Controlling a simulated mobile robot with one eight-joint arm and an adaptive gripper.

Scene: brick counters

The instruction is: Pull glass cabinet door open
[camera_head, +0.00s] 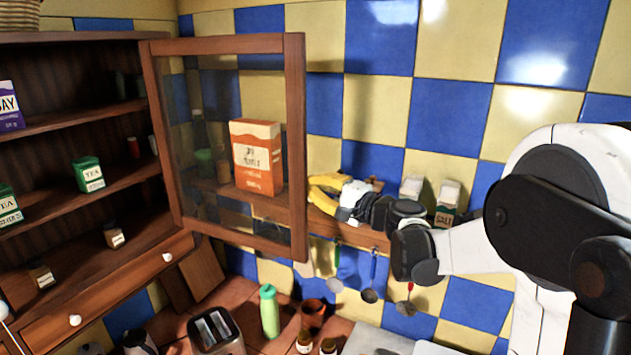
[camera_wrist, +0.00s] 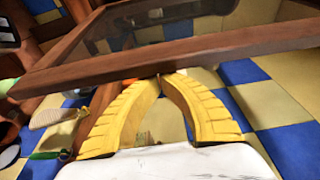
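The glass cabinet door (camera_head: 294,150) has a brown wooden frame and a clear pane. In the head view it stands swung out from the cabinet (camera_head: 60,38), whose shelves are exposed at left. My gripper (camera_head: 312,192) has yellow fingers and is beside the door's right, free edge. In the wrist view, the door frame (camera_wrist: 200,46) crosses just beyond my gripper (camera_wrist: 158,77). The curved fingers come together at their tips, with no object seen between them. The tips are at or very near the frame; I cannot tell whether they touch it. No door handle is visible.
An orange-red box (camera_head: 257,172) shows through the glass. A wall shelf (camera_head: 350,232) with hanging utensils runs behind my gripper. Below are a green bottle (camera_head: 269,312), a toaster (camera_head: 216,332) and small jars. Tea boxes (camera_head: 89,174) stand on the cabinet shelves.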

